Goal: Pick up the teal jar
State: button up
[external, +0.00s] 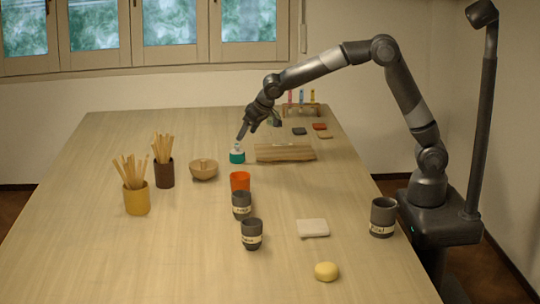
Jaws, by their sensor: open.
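The teal jar (237,157) is small, with a pale upper part, and stands upright on the wooden table toward the back middle. My gripper (242,136) reaches in from the right with its fingertips just above the jar's top. It is open and holds nothing. The picture is too small to tell whether a fingertip touches the jar.
A wooden board (285,153) lies to the right. Dark labelled cups (252,236) stand nearer. The table's left front is clear.

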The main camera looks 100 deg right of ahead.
aim_at(237, 148)
jog(key=x, duration=0.4)
jog(key=shift+d+f, duration=0.1)
jog(key=shift+f, duration=0.1)
jog(key=shift+x, duration=2.65)
jog(key=shift+w+d+r, duration=0.1)
jog(key=shift+w, duration=0.05)
jog(key=c, duration=1.2)
